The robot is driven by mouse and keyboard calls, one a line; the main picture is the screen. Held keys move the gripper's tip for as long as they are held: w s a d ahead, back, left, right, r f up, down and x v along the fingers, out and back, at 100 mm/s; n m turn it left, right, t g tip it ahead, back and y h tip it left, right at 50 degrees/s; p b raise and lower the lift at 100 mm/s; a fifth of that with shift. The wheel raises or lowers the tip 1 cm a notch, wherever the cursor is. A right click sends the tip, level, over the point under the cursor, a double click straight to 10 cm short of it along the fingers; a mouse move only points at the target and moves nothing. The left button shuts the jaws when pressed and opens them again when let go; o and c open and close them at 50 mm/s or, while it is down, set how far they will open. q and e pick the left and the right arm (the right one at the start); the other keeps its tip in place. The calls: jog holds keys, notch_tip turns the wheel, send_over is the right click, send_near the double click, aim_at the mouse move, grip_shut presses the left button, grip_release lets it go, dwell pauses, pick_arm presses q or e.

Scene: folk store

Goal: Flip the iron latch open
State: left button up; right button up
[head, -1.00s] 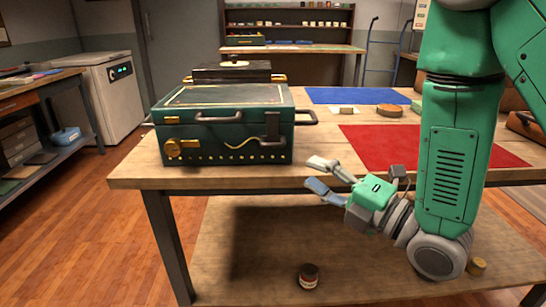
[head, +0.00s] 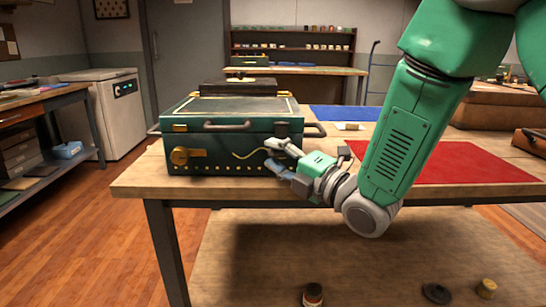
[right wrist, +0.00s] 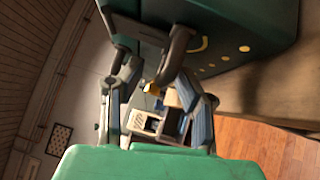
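A dark green box (head: 240,158) with brass trim stands closed on the wooden worktable. The dark iron latch (head: 283,130) is on the right part of its front; its lower part is hidden behind my gripper. My right gripper (head: 273,155) is at the box's front right, its two fingers apart, one above the other, close to the latch. In the right wrist view, the box (right wrist: 235,30) fills the top right, and a dark curved piece shows near the fingers; I cannot tell whether they touch it. My left gripper is not in view.
A red mat (head: 450,163) and a blue mat (head: 345,113) lie to the right. The worktable (head: 140,180) has bare room left of the box.

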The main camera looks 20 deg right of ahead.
jog(key=shift+d+f, duration=0.2)
jog(key=shift+d, duration=0.95)
jog(key=c, duration=0.3)
jog(key=shift+d, duration=0.2)
grip_shut()
jog(key=shift+s+a, duration=0.1)
jog(key=shift+a, duration=0.35)
jog(key=shift+a+r, duration=0.1)
jog(key=shift+a, duration=0.65)
jog(key=shift+p, duration=0.3)
jog(key=shift+s+d+m+p, duration=0.1)
jog(key=shift+d+m+p, duration=0.25)
jog(key=shift+d, duration=0.2)
jog(key=shift+s+a+r+m+g+h+p, duration=0.2)
jog(key=shift+r+m+g+h+p, duration=0.15)
jog(key=shift+p, duration=0.7)
pick_arm(q)
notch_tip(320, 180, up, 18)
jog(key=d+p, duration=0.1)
jog(key=p, duration=1.2)
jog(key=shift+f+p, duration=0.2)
jog(key=shift+p, duration=0.15)
pick_arm(e)
jog(key=m+g, duration=0.1)
jog(key=s+r+m+g, duration=0.1)
jog(key=g, duration=0.1)
jog(key=s+r+m+g+h, duration=0.1)
jog(key=shift+a+r+m+g, duration=0.2)
jog(key=shift+a+m+g, duration=0.1)
jog(key=shift+m, duration=0.1)
